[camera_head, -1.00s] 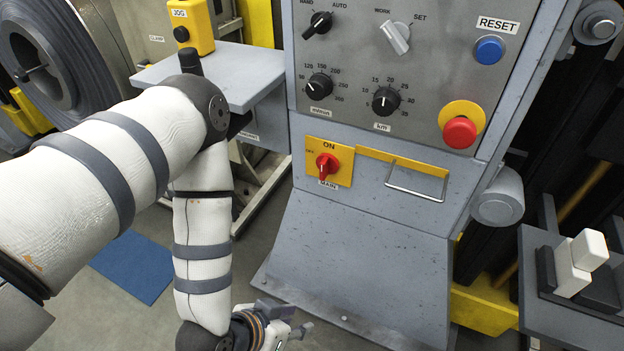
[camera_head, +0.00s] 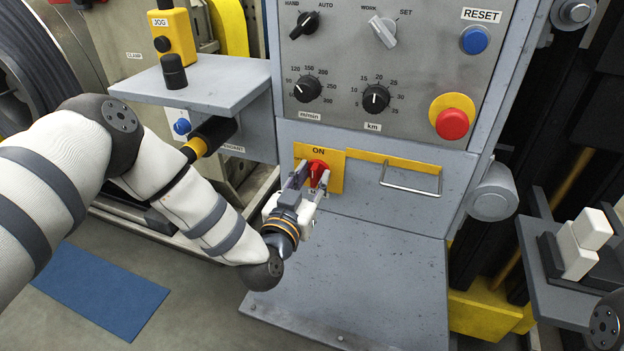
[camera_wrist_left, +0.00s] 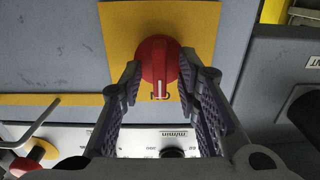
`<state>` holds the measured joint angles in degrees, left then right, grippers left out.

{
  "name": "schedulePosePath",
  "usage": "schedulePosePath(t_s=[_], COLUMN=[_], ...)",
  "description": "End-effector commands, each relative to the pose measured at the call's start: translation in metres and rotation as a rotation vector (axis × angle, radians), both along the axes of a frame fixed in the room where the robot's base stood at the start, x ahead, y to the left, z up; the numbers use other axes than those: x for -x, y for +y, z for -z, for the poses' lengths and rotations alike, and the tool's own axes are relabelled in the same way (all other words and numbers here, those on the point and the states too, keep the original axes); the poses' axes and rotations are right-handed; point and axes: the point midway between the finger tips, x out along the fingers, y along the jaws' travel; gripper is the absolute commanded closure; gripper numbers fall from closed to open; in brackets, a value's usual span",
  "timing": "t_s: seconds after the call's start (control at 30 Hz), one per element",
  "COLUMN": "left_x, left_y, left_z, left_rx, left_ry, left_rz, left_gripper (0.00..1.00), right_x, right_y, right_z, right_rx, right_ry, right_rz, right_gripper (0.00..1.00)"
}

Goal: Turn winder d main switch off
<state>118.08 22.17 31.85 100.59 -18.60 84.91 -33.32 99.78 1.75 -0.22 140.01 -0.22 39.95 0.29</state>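The winder main switch (camera_head: 319,167) is a red rotary knob on a yellow plate (camera_head: 336,167) marked ON at its top, low on the grey cabinet. In the left wrist view the red knob (camera_wrist_left: 157,58) shows upside down, and its white mark points toward the ON side. My left gripper (camera_head: 311,178) is at the switch, with one finger on each side of the knob. In the wrist view the fingers (camera_wrist_left: 158,80) are spread and their tips lie close beside the knob; firm contact cannot be made out. The MAIN label is hidden behind the gripper. My right gripper is out of view.
A metal handle (camera_head: 410,180) sticks out right of the switch. Above are selector knobs, a blue reset button (camera_head: 475,40) and a red emergency button (camera_head: 452,124). A grey shelf (camera_head: 215,84) with a yellow jog box (camera_head: 172,36) stands left.

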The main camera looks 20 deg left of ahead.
Motion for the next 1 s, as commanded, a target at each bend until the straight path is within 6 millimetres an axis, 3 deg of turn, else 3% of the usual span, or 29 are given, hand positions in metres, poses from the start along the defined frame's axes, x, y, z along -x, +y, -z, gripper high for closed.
schedulePosePath(t_s=[0.2,0.33,0.73,1.0], left_x=[-0.0004,-0.0002,0.0001,0.0001], left_y=[-0.0003,-0.0003,-0.0002,0.0004], left_z=[-0.0004,-0.0003,-0.0003,-0.0007], left_rx=[0.000,0.000,0.032,0.196], left_ry=[0.000,0.000,0.001,0.007], left_rz=[0.001,0.001,0.001,0.002], left_gripper=[0.72,1.00,1.00,1.00], right_x=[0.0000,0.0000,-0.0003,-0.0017], right_y=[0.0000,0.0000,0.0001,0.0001], right_z=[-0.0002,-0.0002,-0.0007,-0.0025], right_rx=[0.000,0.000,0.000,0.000], right_ry=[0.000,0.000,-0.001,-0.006], right_rz=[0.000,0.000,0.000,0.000], right_gripper=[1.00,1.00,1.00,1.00])
